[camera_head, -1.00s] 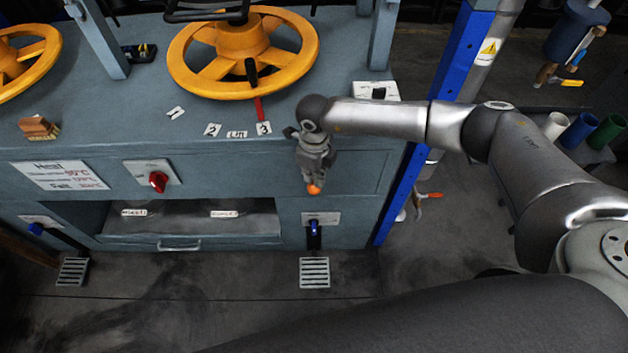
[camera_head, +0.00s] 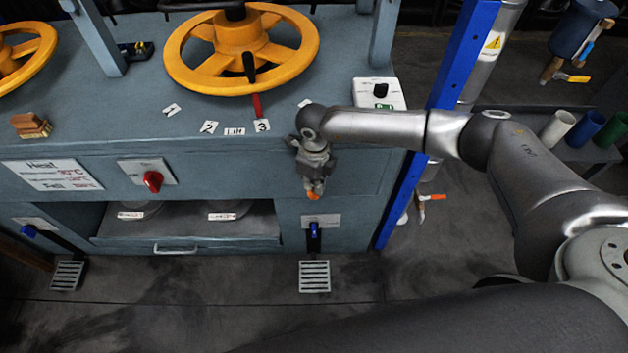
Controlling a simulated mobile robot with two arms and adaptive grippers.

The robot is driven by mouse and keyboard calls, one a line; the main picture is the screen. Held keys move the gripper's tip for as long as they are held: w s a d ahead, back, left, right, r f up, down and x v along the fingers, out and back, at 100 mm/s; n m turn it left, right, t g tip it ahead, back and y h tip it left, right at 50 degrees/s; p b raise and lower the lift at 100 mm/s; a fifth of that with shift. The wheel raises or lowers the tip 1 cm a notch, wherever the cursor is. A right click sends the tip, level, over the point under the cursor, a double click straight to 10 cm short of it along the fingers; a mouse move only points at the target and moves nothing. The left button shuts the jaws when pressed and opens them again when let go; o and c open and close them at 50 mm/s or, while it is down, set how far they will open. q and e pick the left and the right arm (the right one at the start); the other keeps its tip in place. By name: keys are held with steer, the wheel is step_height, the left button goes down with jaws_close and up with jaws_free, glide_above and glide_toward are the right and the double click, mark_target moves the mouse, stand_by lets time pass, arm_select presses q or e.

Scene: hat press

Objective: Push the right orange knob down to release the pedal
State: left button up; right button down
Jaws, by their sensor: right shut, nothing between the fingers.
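My right gripper (camera_head: 314,193) is shut, pointing down in front of the press's grey-blue front panel, at the right end. A small orange patch shows at its tips; I cannot tell whether it is part of the fingers. Below the tips, a blue knob (camera_head: 314,229) sits on a dark lever in a slot under a white label. A visible gap separates the tips from this knob in the picture. The slatted metal pedal (camera_head: 314,276) is below, near the floor. My left gripper is out of view.
A second blue knob (camera_head: 29,231) and pedal (camera_head: 68,275) are at the left. A red switch (camera_head: 153,181) and an open shelf (camera_head: 185,222) lie between. A blue post (camera_head: 414,150) stands right of the press. An orange wheel (camera_head: 241,50) is on top.

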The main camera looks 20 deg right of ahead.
steer(key=shift+f, duration=0.15)
step_height(320, 180, up, 8)
steer(key=p, duration=0.5)
steer(key=shift+p, duration=0.3)
stand_by(1.0)
